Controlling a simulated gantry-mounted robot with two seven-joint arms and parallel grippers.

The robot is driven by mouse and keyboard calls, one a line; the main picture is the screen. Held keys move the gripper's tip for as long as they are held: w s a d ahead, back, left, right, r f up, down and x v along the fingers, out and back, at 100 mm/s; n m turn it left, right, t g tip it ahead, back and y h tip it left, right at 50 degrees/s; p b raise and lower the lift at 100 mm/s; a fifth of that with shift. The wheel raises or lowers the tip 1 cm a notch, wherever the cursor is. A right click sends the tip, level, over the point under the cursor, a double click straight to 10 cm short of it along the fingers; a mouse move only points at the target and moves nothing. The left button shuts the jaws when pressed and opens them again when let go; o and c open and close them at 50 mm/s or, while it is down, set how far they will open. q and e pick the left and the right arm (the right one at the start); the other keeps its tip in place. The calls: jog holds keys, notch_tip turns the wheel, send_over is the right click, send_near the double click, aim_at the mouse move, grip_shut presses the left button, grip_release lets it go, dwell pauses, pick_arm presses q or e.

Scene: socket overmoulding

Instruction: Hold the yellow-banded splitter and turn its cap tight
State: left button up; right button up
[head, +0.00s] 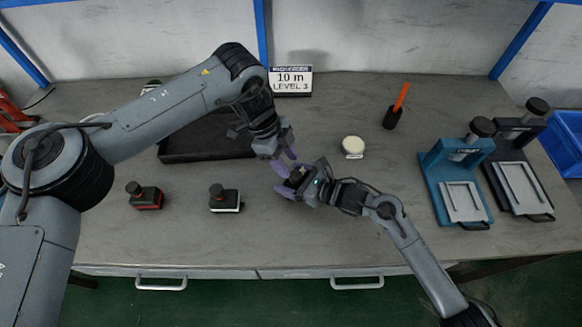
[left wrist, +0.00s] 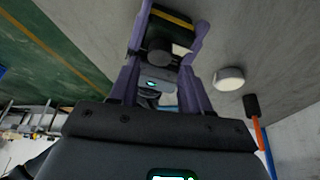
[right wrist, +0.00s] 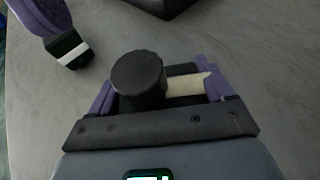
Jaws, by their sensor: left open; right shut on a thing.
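The yellow-banded splitter shows in the left wrist view (left wrist: 170,27) as a dark box with a yellow band. Its round black cap (right wrist: 138,78) fills the middle of the right wrist view. My right gripper (head: 292,182) is shut on the splitter and holds it near the middle of the table; a purple finger shows on either side of the body. My left gripper (head: 284,164) is open just beyond the splitter, with its two purple fingers spread on either side of it in the left wrist view. I cannot tell whether they touch the cap.
A red-banded splitter (head: 145,197) and a white-banded one (head: 225,199) stand at the front left. A black tray (head: 200,150) lies behind them. A round white piece (head: 353,146), an orange-handled tool (head: 396,106), a blue press (head: 456,178) and a black press (head: 520,160) stand to the right.

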pick_arm(q)
jog(key=v, duration=0.7)
jog(key=shift+r, duration=0.15)
pick_arm(e)
jog(key=o, duration=1)
jog(key=shift+c, duration=0.2)
